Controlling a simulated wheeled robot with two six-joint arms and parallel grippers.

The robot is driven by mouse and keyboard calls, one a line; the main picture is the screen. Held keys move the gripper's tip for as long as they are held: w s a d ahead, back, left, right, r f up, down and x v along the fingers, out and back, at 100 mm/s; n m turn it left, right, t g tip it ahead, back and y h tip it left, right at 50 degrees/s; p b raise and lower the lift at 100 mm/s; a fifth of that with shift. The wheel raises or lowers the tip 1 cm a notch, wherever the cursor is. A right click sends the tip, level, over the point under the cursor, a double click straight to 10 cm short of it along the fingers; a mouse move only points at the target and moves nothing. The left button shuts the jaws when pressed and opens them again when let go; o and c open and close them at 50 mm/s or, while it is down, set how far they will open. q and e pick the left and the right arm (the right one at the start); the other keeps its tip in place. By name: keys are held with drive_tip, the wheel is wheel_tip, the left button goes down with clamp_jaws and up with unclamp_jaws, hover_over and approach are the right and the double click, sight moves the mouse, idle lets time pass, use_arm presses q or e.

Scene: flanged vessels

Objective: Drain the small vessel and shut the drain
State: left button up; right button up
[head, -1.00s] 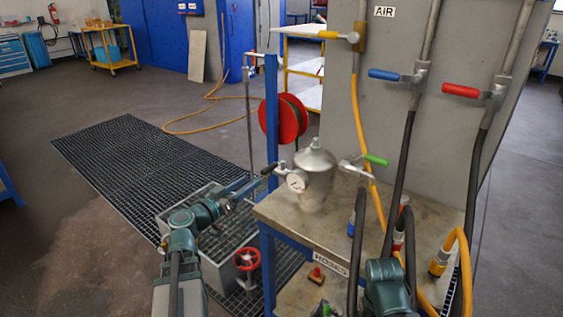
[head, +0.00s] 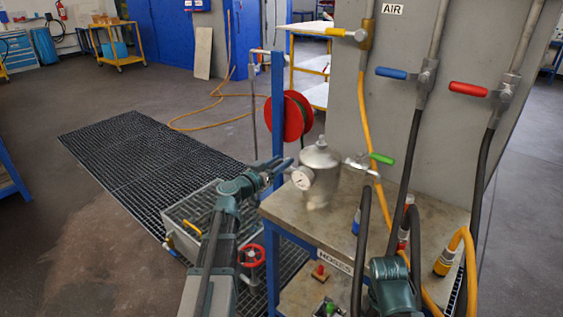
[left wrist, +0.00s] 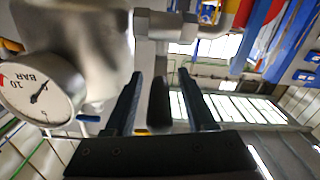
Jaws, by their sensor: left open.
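The small vessel (head: 320,158) is a grey metal pot with a domed lid, upright on the bench, with a white round gauge (head: 302,178) on its left front. A green-handled valve (head: 382,158) sticks out on its right. My left gripper (head: 284,166) is just left of the vessel. In the left wrist view, the vessel (left wrist: 85,30) and gauge (left wrist: 40,88) are at the left. There the open fingers of my left gripper (left wrist: 160,88) stand on both sides of a dark lever (left wrist: 159,105) below a metal fitting (left wrist: 155,25). Contact is unclear. My right gripper is out of view.
A grey basin (head: 190,208) stands left of the bench (head: 285,208), with a red handwheel (head: 252,255) near it. Several hoses hang at the right below yellow, blue and red wall valves. A red hose reel (head: 290,117) stands behind the vessel.

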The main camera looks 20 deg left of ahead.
use_arm(q)
drive_tip(key=shift+w, duration=0.25)
drive_tip(key=shift+d, duration=0.1)
clamp_jaws()
idle(1.2)
